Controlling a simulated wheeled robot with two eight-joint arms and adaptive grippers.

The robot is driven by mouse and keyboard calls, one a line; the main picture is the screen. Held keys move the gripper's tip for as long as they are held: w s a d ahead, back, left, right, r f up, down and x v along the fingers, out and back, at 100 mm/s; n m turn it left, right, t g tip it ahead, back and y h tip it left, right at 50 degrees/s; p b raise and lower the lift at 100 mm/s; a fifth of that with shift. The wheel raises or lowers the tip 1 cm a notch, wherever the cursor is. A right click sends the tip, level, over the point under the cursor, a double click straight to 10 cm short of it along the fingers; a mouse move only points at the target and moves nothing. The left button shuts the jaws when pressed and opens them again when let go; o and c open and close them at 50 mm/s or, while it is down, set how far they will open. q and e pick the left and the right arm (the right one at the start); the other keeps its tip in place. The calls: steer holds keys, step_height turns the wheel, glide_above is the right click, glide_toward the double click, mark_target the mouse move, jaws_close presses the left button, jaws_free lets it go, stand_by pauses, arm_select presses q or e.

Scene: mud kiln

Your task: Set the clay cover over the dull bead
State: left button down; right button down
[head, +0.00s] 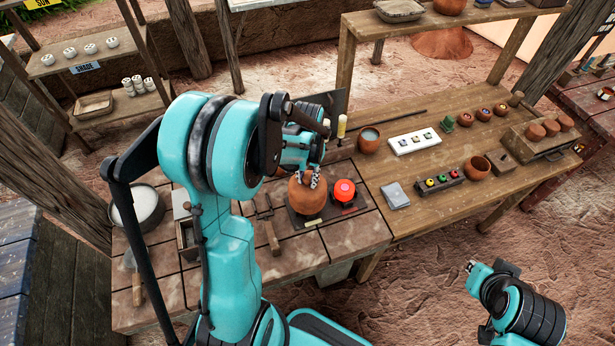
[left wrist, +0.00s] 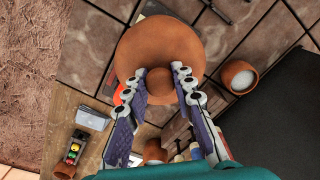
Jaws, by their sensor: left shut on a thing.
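The clay cover (head: 302,200) is a round brown dome at the left end of a dark plate (head: 325,215) on the tiled bench. My left gripper (head: 308,178) is above it, shut on its knob. In the left wrist view, the fingers (left wrist: 160,82) close on both sides of the knob, with the cover's wide round top (left wrist: 160,40) beyond. I cannot tell if the cover touches the plate. A glowing red bead (head: 344,190) sits just right of the cover. I see no dull bead; the cover hides what is beneath it. My right gripper (head: 474,267) is low at the right, away from the bench.
A tool (head: 268,230) lies left of the plate. A candle (head: 341,127) and a clay cup (head: 369,140) stand behind. A grey block (head: 395,195) and a tray of coloured beads (head: 438,183) are on the wooden table to the right.

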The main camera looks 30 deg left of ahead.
arm_select(q)
steer(key=shift+f+b, duration=2.85)
steer(key=shift+f, duration=0.55)
steer(key=c, duration=1.2)
jaws_free()
steer(key=shift+r, duration=0.15)
step_height(320, 180, up, 12)
steer(key=s+d+t+b, duration=0.1)
steer(key=s+d+t, duration=0.1)
steer(key=s+d, duration=0.1)
steer(key=s+d+t+b, duration=0.1)
steer(key=s+d+t, duration=0.1)
steer(key=s+d, duration=0.2)
steer(key=s+d+t+b, duration=0.1)
steer(key=s+d+t, duration=0.2)
steer(key=s, duration=0.1)
steer(key=shift+d+f+m, duration=0.2)
steer(key=shift+d+m, duration=0.1)
steer(key=shift+m, duration=0.1)
